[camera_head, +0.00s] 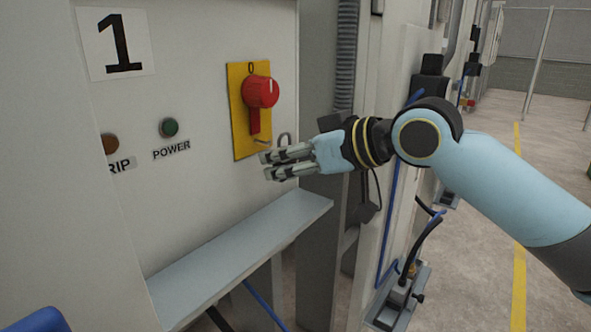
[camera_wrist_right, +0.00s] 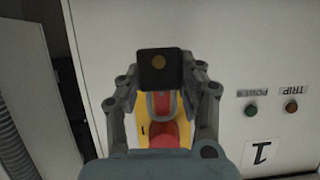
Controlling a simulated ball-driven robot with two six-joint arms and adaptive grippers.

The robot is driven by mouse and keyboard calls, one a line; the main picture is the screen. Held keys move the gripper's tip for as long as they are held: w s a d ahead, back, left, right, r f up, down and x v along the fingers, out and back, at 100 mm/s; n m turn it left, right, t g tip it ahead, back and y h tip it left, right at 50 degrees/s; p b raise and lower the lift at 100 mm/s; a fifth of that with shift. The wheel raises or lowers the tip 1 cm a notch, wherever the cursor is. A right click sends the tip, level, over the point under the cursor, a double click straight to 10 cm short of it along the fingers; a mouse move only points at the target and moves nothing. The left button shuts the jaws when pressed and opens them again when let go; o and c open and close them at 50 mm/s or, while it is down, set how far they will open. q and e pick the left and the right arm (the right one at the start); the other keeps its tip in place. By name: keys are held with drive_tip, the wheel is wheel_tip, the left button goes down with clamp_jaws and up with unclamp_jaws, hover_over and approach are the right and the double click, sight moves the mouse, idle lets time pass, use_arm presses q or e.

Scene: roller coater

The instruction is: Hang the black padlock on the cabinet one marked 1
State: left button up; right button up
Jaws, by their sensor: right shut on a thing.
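The cabinet marked 1 (camera_head: 203,190) stands at the left, with a red rotary switch (camera_head: 260,92) on a yellow plate (camera_head: 238,112). The switch handle points down, below a 0 mark. My right gripper (camera_head: 268,165) is just below and right of the switch, shut on the black padlock (camera_wrist_right: 158,69). In the right wrist view, the padlock's dark square body with a brass disc is between the fingertips. Its grey shackle (camera_wrist_right: 161,103) lies over the red handle in line of sight; I cannot tell whether it passes through. The fingers mostly hide the padlock in the head view.
A grey ledge (camera_head: 240,250) juts from the cabinet below the gripper. A green POWER lamp (camera_head: 169,127) and a TRIP lamp (camera_head: 109,143) are left of the switch. Conduit and cables run at the right of the cabinet. Open floor lies farther right.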

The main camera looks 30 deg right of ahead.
sight(255, 163)
drive_tip(key=b+x, duration=0.1)
drive_tip(key=x, duration=0.1)
drive_tip(key=b+x, duration=0.1)
drive_tip(key=x, duration=0.1)
drive_tip(key=shift+w+r, duration=0.15)
drive_tip(key=shift+r, duration=0.3)
drive_tip(key=shift+f, duration=0.1)
drive_tip(key=shift+f, duration=0.1)
clamp_jaws()
drive_tip(key=shift+w+a+f, duration=0.1)
drive_tip(key=shift+w+f, duration=0.05)
drive_tip(key=shift+f, duration=0.05)
drive_tip(key=o, duration=0.8)
unclamp_jaws()
drive_tip(key=o, duration=0.6)
drive_tip(key=shift+w+f, duration=0.1)
drive_tip(key=shift+w, duration=0.25)
